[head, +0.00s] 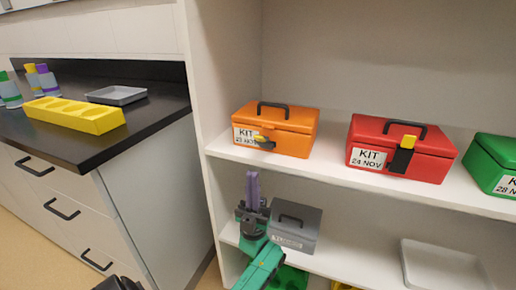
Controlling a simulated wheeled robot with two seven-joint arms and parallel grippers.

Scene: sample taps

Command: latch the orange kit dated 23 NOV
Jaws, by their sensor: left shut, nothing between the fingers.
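The orange kit (290,144) stands on the upper shelf at its left end, lid down, black handle on top. Its label reads KIT 23 NOV. On its front is a small black latch with a yellow part (262,139); it looks tilted outward from the front, but it is too small to tell for sure. My left gripper (253,188), with purple fingers on a green arm, is below the orange kit, in front of the shelf edge. It points up, is shut and empty, and is apart from the kit.
A red kit (375,158) dated 24 NOV and a green kit (491,160) stand to the right. A grey box (305,238) and a pale tray (440,268) are on the lower shelf. A black counter (160,108) holding a yellow rack (70,115) is left.

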